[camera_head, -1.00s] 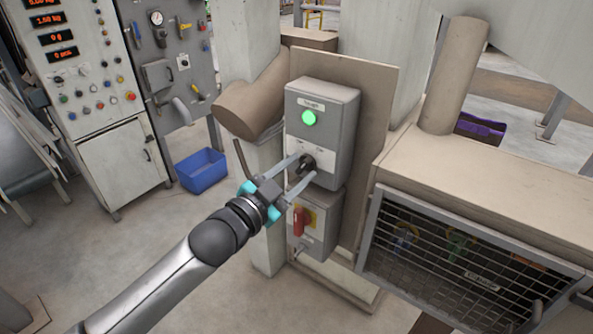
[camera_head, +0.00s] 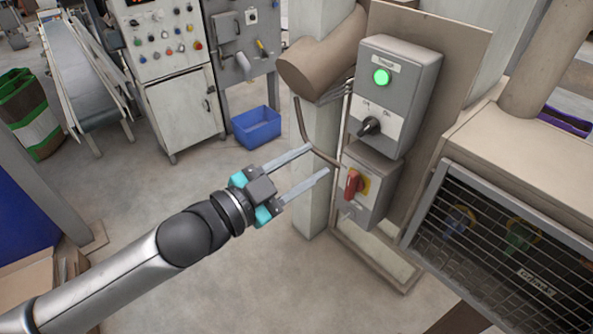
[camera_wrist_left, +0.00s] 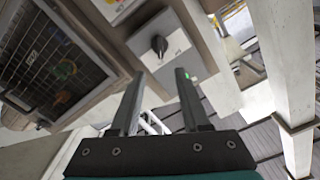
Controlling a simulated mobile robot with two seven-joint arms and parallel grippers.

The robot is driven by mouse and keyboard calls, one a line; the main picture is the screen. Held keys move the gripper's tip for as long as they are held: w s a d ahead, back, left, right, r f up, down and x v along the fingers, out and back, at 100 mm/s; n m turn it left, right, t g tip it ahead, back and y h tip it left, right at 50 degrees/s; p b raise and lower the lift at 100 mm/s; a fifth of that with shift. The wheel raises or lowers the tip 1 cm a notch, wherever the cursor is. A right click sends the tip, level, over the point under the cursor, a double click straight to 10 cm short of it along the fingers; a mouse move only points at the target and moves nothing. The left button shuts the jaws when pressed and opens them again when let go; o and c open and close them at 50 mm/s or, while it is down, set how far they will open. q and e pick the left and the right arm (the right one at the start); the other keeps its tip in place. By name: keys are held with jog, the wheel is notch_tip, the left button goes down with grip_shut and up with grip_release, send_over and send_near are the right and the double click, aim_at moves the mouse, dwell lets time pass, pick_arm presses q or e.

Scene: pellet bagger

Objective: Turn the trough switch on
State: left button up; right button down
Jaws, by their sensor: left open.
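The trough switch box (camera_head: 396,90) is a grey box with a lit green lamp (camera_head: 381,77) on its upper face. Its black rotary knob (camera_head: 368,127) sits below the lamp and points obliquely. The knob also shows in the left wrist view (camera_wrist_left: 159,44), beyond the fingertips. My left gripper (camera_head: 318,160) is open and empty, to the left of and below the knob, apart from it. My right gripper does not show.
A second grey box with a red handle on yellow (camera_head: 352,185) hangs just below. A mesh-fronted bench (camera_head: 497,245) stands at the right. A blue bin (camera_head: 256,127) and a control cabinet (camera_head: 184,105) stand behind; the floor between is clear.

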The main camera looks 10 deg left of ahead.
pick_arm(q)
jog(key=shift+v, duration=1)
jog(key=shift+f, duration=0.1)
jog(key=w+a+f+n+y+b, duration=0.1)
jog(key=a+f+n+y, duration=0.15)
jog(key=f, duration=0.45)
jog(key=w+a+f+n+g+y+b, duration=0.1)
jog(key=a+f+y+b, duration=0.15)
jog(key=f, duration=0.45)
jog(key=w+a+f+n+y+b, duration=0.1)
jog(key=w+a+f, duration=0.1)
jog(key=a+f, duration=0.35)
jog(key=s+a+f+n+g+y+b, duration=0.1)
jog(key=s+a+f, duration=0.15)
jog(key=f, duration=0.75)
jog(key=s+a+f+n+g+y+b, duration=0.1)
jog(key=s+f+n+g+y, duration=0.15)
jog(key=f, duration=0.75)
jog(key=s+f+n+g+y+b, duration=0.15)
jog(key=s+f+g+b, duration=0.25)
jog(key=s+f, duration=1.35)
jog(key=s+d+f+g+b, duration=0.1)
jog(key=s+d+f+g, duration=0.1)
jog(key=s+f, duration=0.3)
jog(key=s+d+f+n+g+b, duration=0.1)
jog(key=s+f, duration=0.5)
jog(key=s, duration=0.6)
jog(key=shift+s+d+f+g, duration=0.4)
jog(key=shift+d+g, duration=0.25)
jog(key=shift+g, duration=0.4)
